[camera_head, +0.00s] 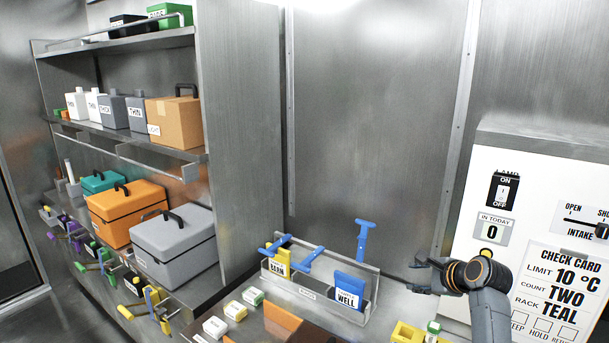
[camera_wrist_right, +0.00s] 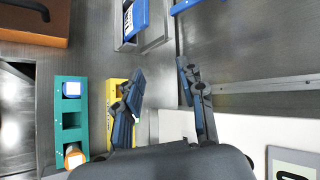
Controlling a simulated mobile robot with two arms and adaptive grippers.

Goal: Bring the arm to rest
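My right arm (camera_head: 490,305) reaches in from the lower right in the head view. Its gripper (camera_head: 412,274) points left, in front of the metal wall, beside the white check-card panel (camera_head: 483,205). In the right wrist view the two fingers of this gripper (camera_wrist_right: 160,78) stand apart with nothing between them. My left gripper shows in neither view.
A metal holder (camera_head: 308,293) with blue and yellow tagged pieces stands left of the gripper. A yellow rack (camera_head: 404,332) is below it. The wrist view shows a teal rack (camera_wrist_right: 71,103) with capped vials. Shelves with boxes (camera_head: 125,215) stand at left.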

